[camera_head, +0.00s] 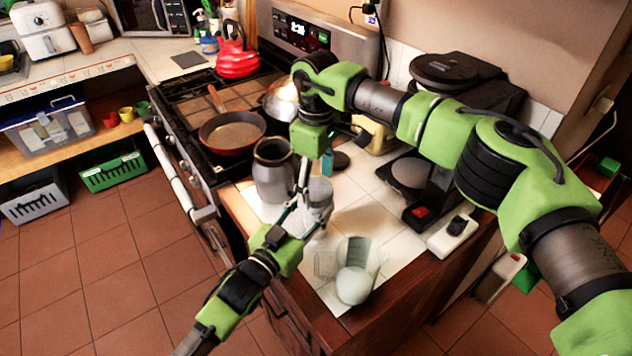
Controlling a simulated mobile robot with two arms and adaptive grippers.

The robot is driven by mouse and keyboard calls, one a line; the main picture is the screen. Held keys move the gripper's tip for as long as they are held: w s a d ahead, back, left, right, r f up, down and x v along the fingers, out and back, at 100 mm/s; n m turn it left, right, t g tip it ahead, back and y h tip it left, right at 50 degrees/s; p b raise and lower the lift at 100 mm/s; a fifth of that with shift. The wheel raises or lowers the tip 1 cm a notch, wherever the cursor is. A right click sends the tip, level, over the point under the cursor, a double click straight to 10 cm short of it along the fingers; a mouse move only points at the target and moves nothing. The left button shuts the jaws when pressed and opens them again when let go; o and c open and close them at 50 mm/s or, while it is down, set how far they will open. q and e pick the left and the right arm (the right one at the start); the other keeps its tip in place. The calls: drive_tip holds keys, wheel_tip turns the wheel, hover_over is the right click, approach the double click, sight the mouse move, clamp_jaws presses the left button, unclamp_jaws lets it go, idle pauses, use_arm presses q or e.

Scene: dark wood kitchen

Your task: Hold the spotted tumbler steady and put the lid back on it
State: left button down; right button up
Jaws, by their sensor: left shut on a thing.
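A small pale grey tumbler (319,194) stands on the white counter; its spots are too small to make out. My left gripper (303,223) comes in from the lower left and is shut on the tumbler low on its side. My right gripper (303,180) points down just above and left of the tumbler's top. Its fingers are thin and partly merge with the things behind, so I cannot tell whether they hold anything. I cannot make out the lid for certain. A dark flat round thing (341,160) lies behind the tumbler.
A larger grey canister (273,172) stands close behind-left of the tumbler. The stove with a frying pan (232,131) is at the left. A black appliance (410,175) stands at the right.

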drive_tip(key=shift+r, duration=2.25)
drive_tip(key=shift+c, duration=0.3)
